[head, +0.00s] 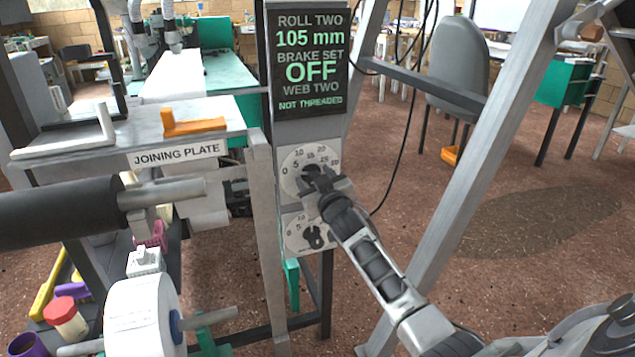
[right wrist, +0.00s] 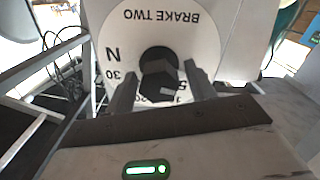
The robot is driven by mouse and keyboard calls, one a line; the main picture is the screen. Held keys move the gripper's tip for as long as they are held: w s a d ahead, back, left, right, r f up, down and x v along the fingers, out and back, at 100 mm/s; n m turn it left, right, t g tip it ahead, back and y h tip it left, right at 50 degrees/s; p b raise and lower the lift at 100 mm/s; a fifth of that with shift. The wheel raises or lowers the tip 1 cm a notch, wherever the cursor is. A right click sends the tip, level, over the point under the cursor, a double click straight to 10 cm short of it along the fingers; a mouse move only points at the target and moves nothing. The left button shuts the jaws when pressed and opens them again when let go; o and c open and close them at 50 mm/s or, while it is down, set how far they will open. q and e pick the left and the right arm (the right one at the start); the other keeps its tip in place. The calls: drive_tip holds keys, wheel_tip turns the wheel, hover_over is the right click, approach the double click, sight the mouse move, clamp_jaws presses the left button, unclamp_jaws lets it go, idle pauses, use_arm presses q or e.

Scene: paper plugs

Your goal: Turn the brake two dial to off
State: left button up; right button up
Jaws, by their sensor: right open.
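The upper dial (head: 309,158) on the grey post has a pale round plate with numbers from 0 to 30. In the right wrist view its plate (right wrist: 125,32) reads BRAKE TWO upside down. A black faceted knob (right wrist: 158,78) with a small white mark sits at its centre. My right gripper (head: 317,184) is at this dial and hides part of it. In the right wrist view my right gripper (right wrist: 161,92) is open, with one finger on each side of the knob. I cannot tell whether the fingers touch it. My left gripper is not in view.
A display (head: 309,62) above the dials reads brake set OFF and web two not threaded. A second dial (head: 301,233) with a black knob is just below. A slanted grey beam (head: 480,160) stands right of my arm. The joining plate (head: 120,140) and a paper roll (head: 140,315) are left.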

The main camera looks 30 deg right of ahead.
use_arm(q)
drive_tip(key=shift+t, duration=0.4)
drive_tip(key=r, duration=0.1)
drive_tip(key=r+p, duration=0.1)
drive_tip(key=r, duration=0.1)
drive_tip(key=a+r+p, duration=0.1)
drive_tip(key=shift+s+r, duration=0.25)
use_arm(e)
drive_tip(key=v, duration=1.6)
drive_tip(key=shift+w+a, duration=0.1)
drive_tip(key=shift+a, duration=0.05)
